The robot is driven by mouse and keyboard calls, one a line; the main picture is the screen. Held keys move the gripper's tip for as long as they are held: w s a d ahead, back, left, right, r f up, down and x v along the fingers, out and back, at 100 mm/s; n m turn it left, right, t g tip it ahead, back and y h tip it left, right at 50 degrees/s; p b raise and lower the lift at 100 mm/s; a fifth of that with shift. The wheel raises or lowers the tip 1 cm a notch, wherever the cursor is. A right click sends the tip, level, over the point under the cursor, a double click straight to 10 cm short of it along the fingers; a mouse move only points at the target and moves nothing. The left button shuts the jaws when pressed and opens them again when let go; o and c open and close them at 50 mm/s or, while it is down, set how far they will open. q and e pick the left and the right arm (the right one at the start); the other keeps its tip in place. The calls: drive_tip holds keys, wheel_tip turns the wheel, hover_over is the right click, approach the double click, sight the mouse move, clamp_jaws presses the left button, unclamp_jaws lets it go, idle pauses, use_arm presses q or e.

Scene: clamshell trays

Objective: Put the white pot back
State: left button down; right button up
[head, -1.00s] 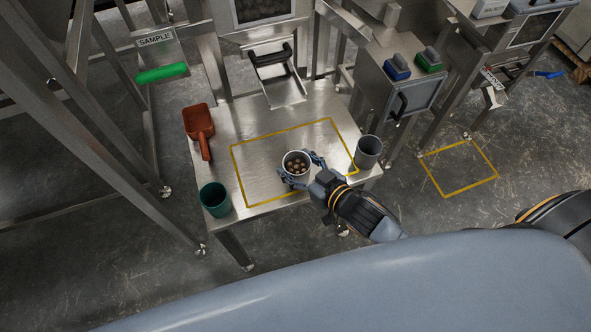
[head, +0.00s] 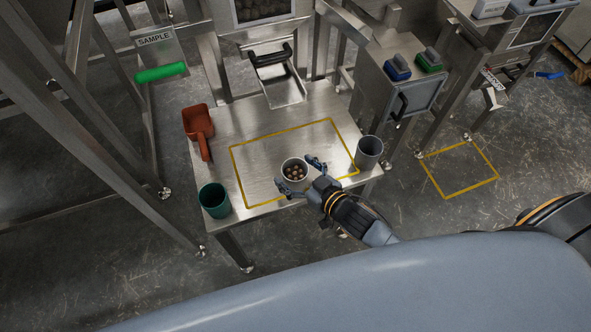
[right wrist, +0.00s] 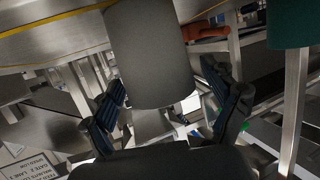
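The white pot (head: 293,182) holds several brown round pieces and stands upright on the steel table (head: 222,128), by the front line of the yellow outline. My right gripper (head: 299,175) is open at the pot's near side, with one finger to each side of it. In the right wrist view the pot (right wrist: 152,55) is a shaded grey cylinder between the spread fingers of the gripper (right wrist: 165,78), with gaps on both sides. My left gripper is not in view.
A green pot (head: 215,201) stands at the table's front left and a grey pot (head: 369,152) at its right edge. A red-brown scoop (head: 198,122) lies at the left. A metal chute (head: 285,90) is at the back. The outline's middle is clear.

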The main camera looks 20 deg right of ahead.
drive_tip(key=shift+s+r, duration=0.15)
drive_tip(key=v, duration=1.1)
drive_tip(key=shift+s+r, duration=0.2)
drive_tip(key=shift+s, duration=0.1)
drive_tip(key=shift+d+f, duration=0.1)
drive_tip(key=shift+d, duration=0.05)
drive_tip(key=s+d+f+m+g+h, duration=0.1)
drive_tip(key=s+d+f+g+h, duration=0.2)
drive_tip(key=f, duration=0.9)
drive_tip(key=s+d+f+m+g+h, duration=0.1)
drive_tip(key=s+d+f+g, duration=0.2)
drive_tip(key=f, duration=0.9)
drive_tip(key=s+f+g+h, duration=0.1)
drive_tip(key=s+f+g, duration=0.5)
drive_tip(key=s+f, duration=1.1)
drive_tip(key=s, duration=0.3)
drive_tip(key=shift+s+f+h, duration=0.15)
drive_tip(key=shift+s+h, duration=0.25)
